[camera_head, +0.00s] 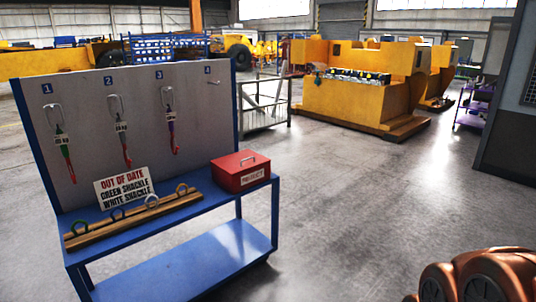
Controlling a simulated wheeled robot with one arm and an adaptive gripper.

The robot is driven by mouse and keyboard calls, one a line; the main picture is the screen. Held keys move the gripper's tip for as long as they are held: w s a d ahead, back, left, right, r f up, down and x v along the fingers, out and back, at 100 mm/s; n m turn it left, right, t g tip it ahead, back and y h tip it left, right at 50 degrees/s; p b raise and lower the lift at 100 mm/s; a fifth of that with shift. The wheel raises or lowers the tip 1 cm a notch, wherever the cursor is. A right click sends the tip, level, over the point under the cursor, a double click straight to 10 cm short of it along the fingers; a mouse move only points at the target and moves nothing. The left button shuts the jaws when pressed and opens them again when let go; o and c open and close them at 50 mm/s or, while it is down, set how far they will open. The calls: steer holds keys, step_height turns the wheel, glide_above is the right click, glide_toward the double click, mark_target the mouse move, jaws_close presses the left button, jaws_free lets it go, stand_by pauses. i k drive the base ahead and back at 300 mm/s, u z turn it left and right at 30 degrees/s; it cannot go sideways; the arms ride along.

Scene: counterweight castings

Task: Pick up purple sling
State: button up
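A purple sling (171,130) with a red lower end hangs from the hook under number 3 on the grey board of a blue stand. It has a small white tag. A green sling (62,140) with a red lower part hangs under number 1. A pale grey sling (123,140) with a red lower end hangs under number 2. The hook (213,82) under number 4 is empty. My gripper does not show.
The blue stand's top (150,232) holds a wooden rack (135,222) with several coloured shackles, an "OUT OF DATE" sign (124,188) and a red box (241,171). A yellow casting (355,98) stands behind right. Open floor (365,210) lies right of the stand.

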mark_target(170, 116)
steer(key=u, duration=0.05)
steer(key=i, duration=2.3)
steer(key=u, duration=1.3)
steer(key=i, duration=1.1)
steer(key=u, duration=1.15)
steer(key=i, duration=0.35)
steer(key=u, duration=0.25)
